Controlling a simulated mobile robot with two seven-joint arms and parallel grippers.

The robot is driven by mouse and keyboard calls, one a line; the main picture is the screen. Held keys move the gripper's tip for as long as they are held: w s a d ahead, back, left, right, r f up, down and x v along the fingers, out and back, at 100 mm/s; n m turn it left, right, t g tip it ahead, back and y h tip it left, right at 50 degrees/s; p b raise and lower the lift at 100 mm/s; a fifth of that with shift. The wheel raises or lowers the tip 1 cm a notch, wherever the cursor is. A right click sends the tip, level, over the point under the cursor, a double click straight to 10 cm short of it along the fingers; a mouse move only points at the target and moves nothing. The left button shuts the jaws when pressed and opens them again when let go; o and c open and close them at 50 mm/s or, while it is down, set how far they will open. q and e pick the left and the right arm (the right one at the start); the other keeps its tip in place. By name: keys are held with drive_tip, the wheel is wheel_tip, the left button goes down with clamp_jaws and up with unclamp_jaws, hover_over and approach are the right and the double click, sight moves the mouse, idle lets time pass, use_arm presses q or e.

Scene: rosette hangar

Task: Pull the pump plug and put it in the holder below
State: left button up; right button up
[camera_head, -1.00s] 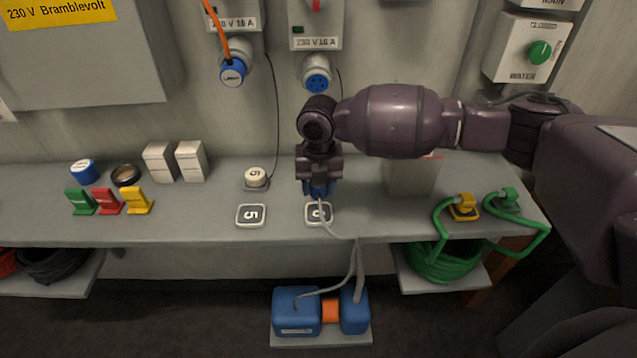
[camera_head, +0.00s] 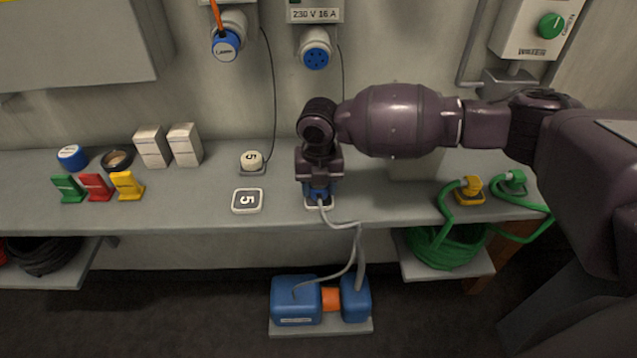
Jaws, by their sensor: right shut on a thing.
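My right gripper (camera_head: 319,181) points down and is shut on the blue pump plug (camera_head: 319,194). The plug is low over the bench, and a grey cable runs from it to the blue pump (camera_head: 297,301) below. A pale-rimmed plate, the holder (camera_head: 310,205), shows just under the plug and is mostly covered by it. I cannot tell whether the plug touches it. The blue-faced socket (camera_head: 316,55) on the wall above, labelled 230 V 16 A, is empty. My left gripper is not in view.
A plate marked 5 (camera_head: 248,201) and a round cap marked 5 (camera_head: 252,161) are left of the plug. Green, red and yellow stands and white boxes (camera_head: 167,147) are farther left. A yellow plug (camera_head: 469,189) and green hose (camera_head: 446,249) are at right.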

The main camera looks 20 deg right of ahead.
drive_tip(key=shift+p, duration=0.4)
idle(2.2)
drive_tip(key=shift+f, duration=0.45)
idle(0.4)
drive_tip(key=o, duration=1.3)
drive_tip(key=shift+c, duration=0.2)
wheel_tip(320, 180, up, 11)
drive_tip(key=shift+f+p, duration=0.1)
drive_tip(key=shift+p, duration=0.4)
